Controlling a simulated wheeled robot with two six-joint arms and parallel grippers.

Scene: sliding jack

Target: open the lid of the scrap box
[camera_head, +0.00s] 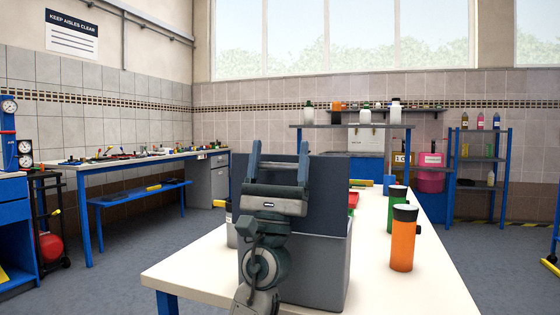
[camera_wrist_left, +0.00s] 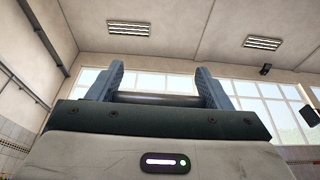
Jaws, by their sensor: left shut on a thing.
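The scrap box (camera_head: 325,272) is a grey box standing on the near part of the white table. Its lid (camera_head: 328,195) is a dark grey panel that stands about upright above the box, so the lid is raised. The lid hides the inside of the box. My left gripper (camera_head: 279,158) is in front of the lid with its fingers pointing up. Its blue-grey fingers, also in the left wrist view (camera_wrist_left: 160,88), are apart with a dark bar between them, seemingly the lid handle (camera_wrist_left: 160,99). My right gripper is in neither view.
An orange bottle (camera_head: 402,246) and a green bottle (camera_head: 397,208) stand on the white table (camera_head: 440,285) right of the box. A pale container (camera_head: 231,226) is partly hidden at its left. A raised shelf (camera_head: 350,127) stands behind. The table's front right is clear.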

